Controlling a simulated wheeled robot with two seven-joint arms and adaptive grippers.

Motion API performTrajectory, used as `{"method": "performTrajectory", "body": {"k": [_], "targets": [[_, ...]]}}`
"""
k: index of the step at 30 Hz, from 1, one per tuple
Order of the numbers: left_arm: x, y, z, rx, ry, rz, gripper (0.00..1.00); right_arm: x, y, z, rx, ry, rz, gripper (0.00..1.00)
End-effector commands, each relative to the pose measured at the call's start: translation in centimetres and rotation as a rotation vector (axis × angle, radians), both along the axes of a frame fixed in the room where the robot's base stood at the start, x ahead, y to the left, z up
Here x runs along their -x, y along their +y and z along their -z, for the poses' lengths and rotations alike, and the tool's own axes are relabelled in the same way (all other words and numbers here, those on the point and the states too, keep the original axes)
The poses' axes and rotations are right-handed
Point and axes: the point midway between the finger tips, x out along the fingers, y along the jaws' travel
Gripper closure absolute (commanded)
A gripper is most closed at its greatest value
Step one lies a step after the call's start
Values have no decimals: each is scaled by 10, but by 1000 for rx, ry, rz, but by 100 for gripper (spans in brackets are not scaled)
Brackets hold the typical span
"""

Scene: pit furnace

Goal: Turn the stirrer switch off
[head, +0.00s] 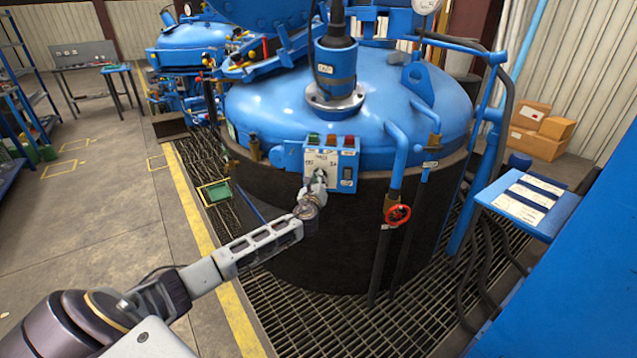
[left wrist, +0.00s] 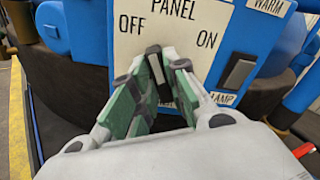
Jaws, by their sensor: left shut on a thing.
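The stirrer switch (left wrist: 156,66) is a small black knob with a pale line, on a white panel face (left wrist: 185,20) marked OFF at left and ON at right. In the left wrist view the knob's top leans a little to the left, towards OFF. My left gripper (left wrist: 158,78) has its green-padded fingers shut on the knob from below. In the head view the left gripper (head: 317,186) reaches the lower part of the blue control box (head: 342,151) and hides the knob there. My right gripper is not in view.
A black rocker switch (left wrist: 238,72) labelled LAMP sits right of the knob. Above the panel are green, orange and red lamps (head: 331,140). The blue vessel (head: 270,105) stands behind, with a red valve wheel (head: 398,215) at right. Grating (head: 330,320) lies below.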

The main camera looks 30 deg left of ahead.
Motion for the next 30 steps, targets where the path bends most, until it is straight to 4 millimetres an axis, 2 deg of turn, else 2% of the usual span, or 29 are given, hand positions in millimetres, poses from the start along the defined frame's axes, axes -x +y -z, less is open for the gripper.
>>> {"method": "performTrajectory", "body": {"k": [3,12,30], "targets": [[0,1,2,93,-40,-1,100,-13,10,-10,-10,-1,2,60],[1,2,2,255,-112,-1,100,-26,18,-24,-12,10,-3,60],[1,2,2,308,-134,-1,100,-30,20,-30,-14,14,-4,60]]}}
